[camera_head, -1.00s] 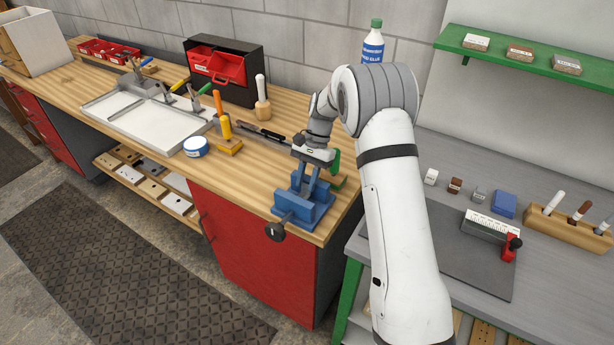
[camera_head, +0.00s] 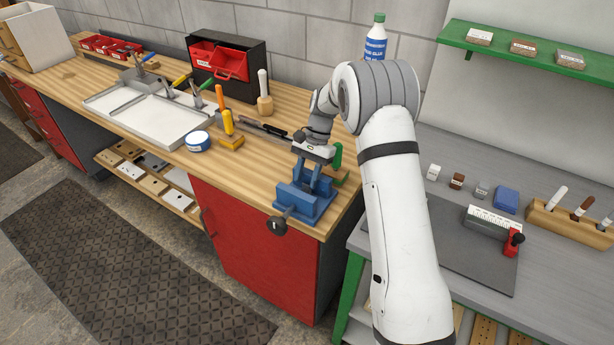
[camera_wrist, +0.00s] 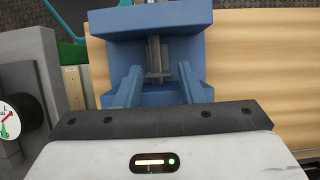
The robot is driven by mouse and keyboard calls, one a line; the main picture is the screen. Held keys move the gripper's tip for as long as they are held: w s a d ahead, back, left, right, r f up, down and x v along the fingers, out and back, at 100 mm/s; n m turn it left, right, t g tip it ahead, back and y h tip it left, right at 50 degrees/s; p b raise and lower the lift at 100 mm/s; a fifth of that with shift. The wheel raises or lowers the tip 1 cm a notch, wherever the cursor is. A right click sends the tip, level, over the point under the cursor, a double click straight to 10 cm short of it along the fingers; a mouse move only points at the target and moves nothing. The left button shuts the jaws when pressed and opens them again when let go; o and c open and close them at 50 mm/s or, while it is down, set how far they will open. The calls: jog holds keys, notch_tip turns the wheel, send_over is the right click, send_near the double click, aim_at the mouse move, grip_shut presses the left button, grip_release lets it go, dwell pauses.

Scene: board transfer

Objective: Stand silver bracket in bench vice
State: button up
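The blue bench vice (camera_head: 304,205) stands near the front right corner of the wooden bench. It also fills the upper middle of the wrist view (camera_wrist: 152,22). My gripper (camera_head: 308,184) points down right over the vice. Its two blue fingers (camera_wrist: 160,88) are spread apart in the wrist view. A narrow grey metal piece (camera_wrist: 155,55) shows upright in the picture between the vice's sides, with clear gaps to both fingers. I cannot tell whether it is the silver bracket or part of the vice. No other silver bracket can be made out for sure.
A green object (camera_head: 336,156) stands just behind the vice. A file, an orange-handled tool (camera_head: 227,122) and a blue-white tin (camera_head: 197,141) lie to the left, beside a white tray (camera_head: 150,110). A grey table (camera_head: 440,205) with small blocks is at right.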

jog(key=shift+s+d+f, duration=0.15)
jog(key=shift+d+f, duration=0.05)
jog(key=shift+f, duration=0.25)
jog(key=shift+s+d+f, duration=0.15)
jog(key=shift+d+f, duration=0.05)
jog(key=shift+f, duration=0.2)
jog(key=v, duration=0.5)
jog(key=b+v, duration=0.1)
jog(key=v, duration=0.2)
jog(key=shift+w+a+r, duration=0.3)
jog(key=shift+a+r, duration=0.1)
jog(key=shift+r, duration=0.3)
